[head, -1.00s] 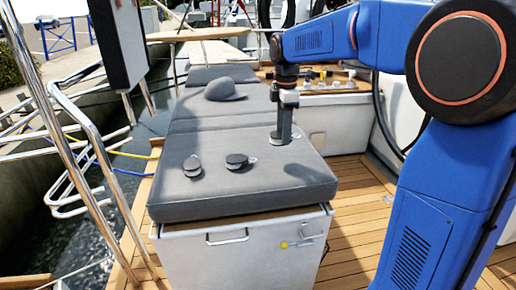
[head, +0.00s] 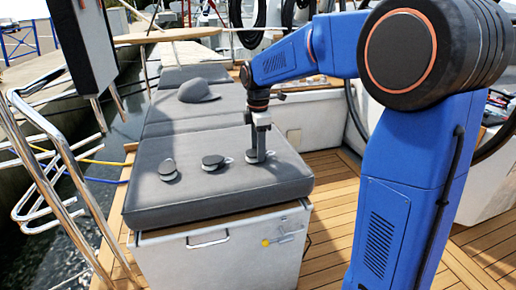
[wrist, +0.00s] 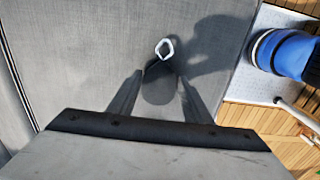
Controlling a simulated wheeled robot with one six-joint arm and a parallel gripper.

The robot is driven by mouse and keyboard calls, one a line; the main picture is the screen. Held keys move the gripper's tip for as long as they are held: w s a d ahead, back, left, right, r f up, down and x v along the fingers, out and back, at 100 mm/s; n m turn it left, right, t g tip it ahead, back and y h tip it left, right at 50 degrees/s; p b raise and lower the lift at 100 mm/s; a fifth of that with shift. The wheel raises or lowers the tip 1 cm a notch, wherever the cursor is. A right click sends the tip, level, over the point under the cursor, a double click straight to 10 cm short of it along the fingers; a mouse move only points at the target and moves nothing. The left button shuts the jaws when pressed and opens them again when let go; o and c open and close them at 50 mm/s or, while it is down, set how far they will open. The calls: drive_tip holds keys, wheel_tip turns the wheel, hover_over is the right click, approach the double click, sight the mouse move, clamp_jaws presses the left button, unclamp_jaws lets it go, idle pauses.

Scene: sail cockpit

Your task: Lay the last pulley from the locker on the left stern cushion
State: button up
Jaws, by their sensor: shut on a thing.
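My gripper (head: 258,155) points straight down over the near section of the grey stern cushion (head: 225,190). It is shut on a dark pulley (wrist: 160,88), whose pale metal shackle (wrist: 165,49) sticks out ahead of the fingers in the wrist view. The held pulley is low, at or just above the cushion top; I cannot tell whether it touches. Two other dark round pulleys lie on the same cushion to the left: one in the middle (head: 213,162) and one farther left (head: 168,170).
A grey cap (head: 198,91) lies on the cushion farther back. The white locker front (head: 220,250) with handles is below the cushion. Steel rails (head: 55,170) and water are at the left. Wooden deck (head: 335,190) is at the right.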

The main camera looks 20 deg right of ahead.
drive_tip(key=o, duration=1.2)
drive_tip(key=shift+f, duration=0.1)
drive_tip(key=shift+c, duration=0.2)
wheel_tip(320, 180, up, 12)
drive_tip(key=s+d+m+t, duration=0.15)
drive_tip(key=s+m, duration=0.25)
drive_tip(key=s, duration=0.4)
drive_tip(key=s+d+f+m+t, duration=0.1)
drive_tip(key=s+f+m, duration=0.3)
drive_tip(key=s, duration=0.4)
drive_tip(key=s+d+f+m+t, duration=0.1)
drive_tip(key=s+f+m, duration=0.3)
drive_tip(key=s, duration=0.5)
drive_tip(key=s+d+f+m+t, duration=0.1)
drive_tip(key=s+d+f+m, duration=0.2)
drive_tip(key=s+f+m, duration=0.2)
drive_tip(key=s+m, duration=0.1)
drive_tip(key=s, duration=0.2)
drive_tip(key=shift+s+d, duration=0.25)
drive_tip(key=shift+s, duration=0.05)
